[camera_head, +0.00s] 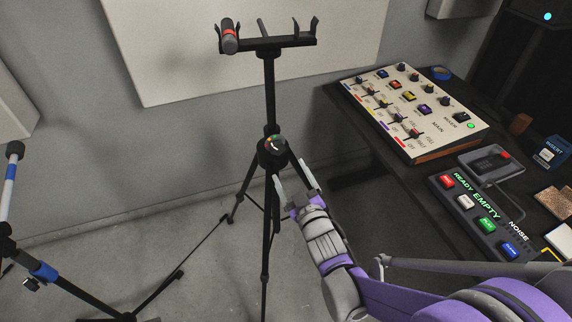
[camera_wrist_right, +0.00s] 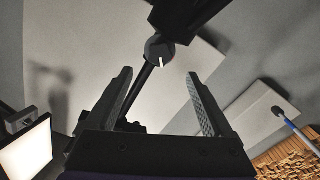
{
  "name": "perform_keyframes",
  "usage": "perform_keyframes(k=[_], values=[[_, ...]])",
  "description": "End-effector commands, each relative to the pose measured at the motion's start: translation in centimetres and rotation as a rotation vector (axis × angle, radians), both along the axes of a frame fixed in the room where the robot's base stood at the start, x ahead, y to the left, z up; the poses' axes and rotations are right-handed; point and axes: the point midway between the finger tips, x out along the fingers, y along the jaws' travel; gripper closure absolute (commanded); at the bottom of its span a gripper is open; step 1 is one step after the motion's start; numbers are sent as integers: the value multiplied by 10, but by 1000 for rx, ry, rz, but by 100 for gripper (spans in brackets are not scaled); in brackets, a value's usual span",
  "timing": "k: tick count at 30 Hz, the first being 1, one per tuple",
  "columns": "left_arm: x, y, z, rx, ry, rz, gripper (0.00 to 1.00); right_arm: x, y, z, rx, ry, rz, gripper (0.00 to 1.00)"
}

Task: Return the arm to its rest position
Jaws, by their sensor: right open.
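My right arm, purple and grey, comes in from the lower right in the head view. Its gripper (camera_head: 296,184) is in front of the black tripod stand (camera_head: 270,95), near the stand's middle joint. In the right wrist view the two fingers (camera_wrist_right: 160,105) are spread apart with nothing between them. The stand's round knob (camera_wrist_right: 159,50) shows beyond the fingertips; I cannot tell the exact gap. My left gripper is in neither view.
A mixer panel (camera_head: 410,110) and a button box (camera_head: 480,215) are on the dark desk (camera_head: 345,100) at right. Another stand (camera_head: 45,272) is at left. Floor between the stands is partly clear.

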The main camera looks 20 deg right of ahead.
Motion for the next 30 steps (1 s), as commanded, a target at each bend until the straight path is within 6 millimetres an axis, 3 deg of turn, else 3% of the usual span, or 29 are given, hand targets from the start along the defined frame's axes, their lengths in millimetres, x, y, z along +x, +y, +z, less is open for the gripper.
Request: perform_keyframes(k=[20, 26, 30], values=[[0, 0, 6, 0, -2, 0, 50, -6, -2, 4, 11, 31, -11, 14], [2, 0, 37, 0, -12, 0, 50, -34, -12, 18, 95, 250, -80, 14], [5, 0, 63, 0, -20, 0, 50, -73, -16, 22, 176, 468, -140, 14]])
